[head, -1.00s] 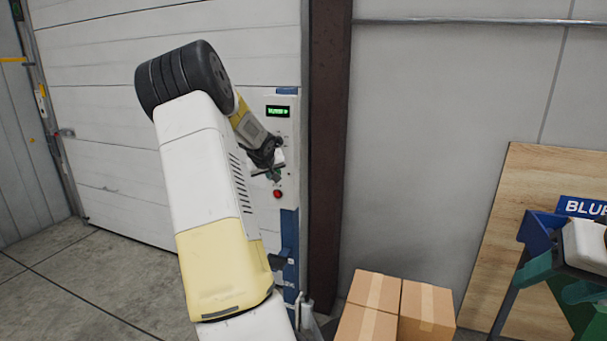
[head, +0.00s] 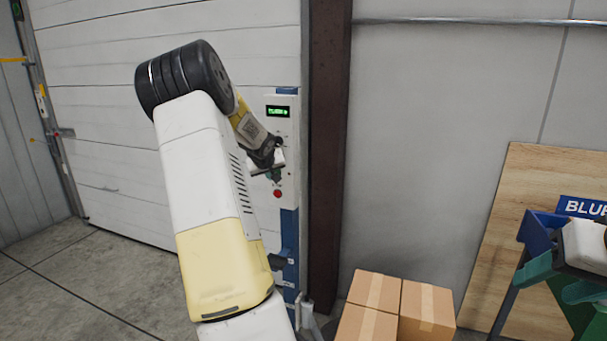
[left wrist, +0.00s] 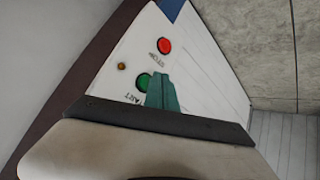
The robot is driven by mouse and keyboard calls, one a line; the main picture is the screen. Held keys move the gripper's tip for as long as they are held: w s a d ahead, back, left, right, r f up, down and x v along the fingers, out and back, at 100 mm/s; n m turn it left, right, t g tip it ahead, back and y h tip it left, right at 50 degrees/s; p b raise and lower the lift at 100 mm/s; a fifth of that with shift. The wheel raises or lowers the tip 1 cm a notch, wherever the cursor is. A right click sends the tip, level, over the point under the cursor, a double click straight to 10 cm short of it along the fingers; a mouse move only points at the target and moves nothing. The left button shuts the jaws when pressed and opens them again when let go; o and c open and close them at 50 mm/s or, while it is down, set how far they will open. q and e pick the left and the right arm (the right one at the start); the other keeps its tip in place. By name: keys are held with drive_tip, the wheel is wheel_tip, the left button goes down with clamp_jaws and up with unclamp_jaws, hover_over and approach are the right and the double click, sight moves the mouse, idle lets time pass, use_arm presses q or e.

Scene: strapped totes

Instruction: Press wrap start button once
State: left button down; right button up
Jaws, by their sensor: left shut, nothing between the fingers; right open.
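The white control panel (head: 283,148) carries a lit green display (head: 278,112) and a red button (head: 278,194). In the left wrist view the green button (left wrist: 143,82) has a partly hidden label, and the red button (left wrist: 164,46) sits beyond it. My left gripper (head: 270,176) is at the panel. Its shut, empty green fingers (left wrist: 160,92) overlap the edge of the green button in the left wrist view; whether they touch it I cannot tell. In the head view the green button is hidden by the gripper. My right gripper (head: 562,282) is open at the right edge.
A small amber lamp (left wrist: 122,66) sits beside the buttons. A brown steel post (head: 327,150) stands just right of the panel, and a white shutter door (head: 90,130) is behind. Cardboard boxes (head: 428,310) and a wooden board (head: 500,250) are at the lower right.

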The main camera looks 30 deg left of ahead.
idle(0.6)
use_arm(q)
drive_tip(key=shift+w, duration=0.4)
drive_tip(key=shift+w, duration=0.4)
idle(0.4)
idle(0.4)
drive_tip(key=shift+s, duration=0.8)
drive_tip(key=s, duration=0.5)
drive_tip(key=shift+d, duration=0.3)
idle(0.4)
